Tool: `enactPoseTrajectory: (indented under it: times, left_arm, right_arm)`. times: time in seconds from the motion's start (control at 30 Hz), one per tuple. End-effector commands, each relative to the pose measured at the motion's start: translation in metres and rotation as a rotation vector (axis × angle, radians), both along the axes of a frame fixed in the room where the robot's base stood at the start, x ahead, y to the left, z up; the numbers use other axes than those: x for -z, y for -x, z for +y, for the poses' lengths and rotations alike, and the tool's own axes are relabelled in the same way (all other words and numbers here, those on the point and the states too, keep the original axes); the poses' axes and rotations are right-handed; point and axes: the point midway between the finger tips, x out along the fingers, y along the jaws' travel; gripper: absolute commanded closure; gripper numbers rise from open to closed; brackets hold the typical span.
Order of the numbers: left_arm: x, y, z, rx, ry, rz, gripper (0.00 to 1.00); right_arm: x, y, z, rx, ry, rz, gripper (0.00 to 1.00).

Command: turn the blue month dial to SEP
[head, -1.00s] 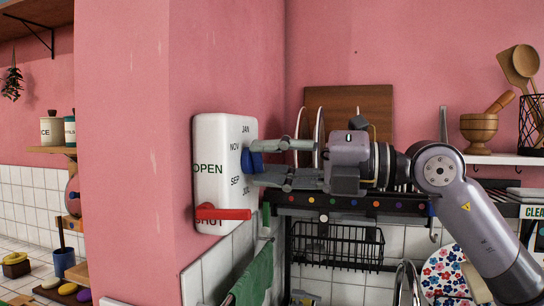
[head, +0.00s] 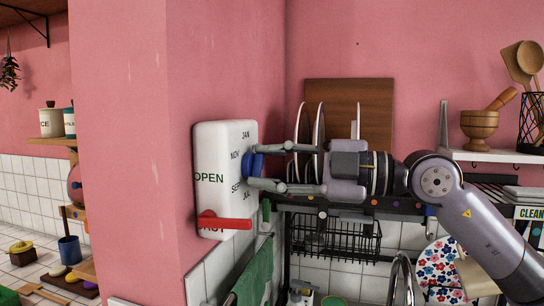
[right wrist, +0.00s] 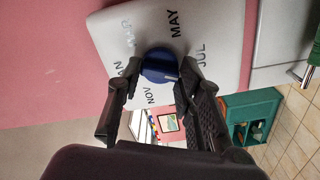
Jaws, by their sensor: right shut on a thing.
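The blue month dial (head: 252,166) sits on the side face of a white wall box (head: 212,150). JAN, NOV, SEP and JUL show around it in the head view. My right gripper (head: 261,167) is shut on the dial, one finger above and one below. In the right wrist view the dial (right wrist: 158,66) lies between my fingertips (right wrist: 160,75), with a small pale mark near its lower right rim. MAY, JUL and NOV read clearly there; SEP is not visible, and a finger covers part of the face. My left gripper is not in view.
A red lever (head: 225,223) sticks out low on the box's front, over the SHUT label; OPEN is above it. Plates (head: 318,140) stand in a rack behind my right gripper. A green towel (head: 256,272) hangs below. A wire basket (head: 330,240) hangs under the rack.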

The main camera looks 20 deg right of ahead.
Motion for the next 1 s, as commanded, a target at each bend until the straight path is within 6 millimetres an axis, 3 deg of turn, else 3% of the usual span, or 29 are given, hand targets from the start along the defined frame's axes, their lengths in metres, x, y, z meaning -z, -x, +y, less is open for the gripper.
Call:
enactPoseTrajectory:
  times: [0.5,1.0]
  left_arm:
    - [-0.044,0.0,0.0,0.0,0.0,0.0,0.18]
    - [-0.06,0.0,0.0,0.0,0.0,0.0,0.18]
  right_arm:
    - [-0.001,0.0,0.0,0.001,-0.24,0.368,0.95]
    - [0.002,0.0,0.001,-0.001,-0.332,0.501,0.95]
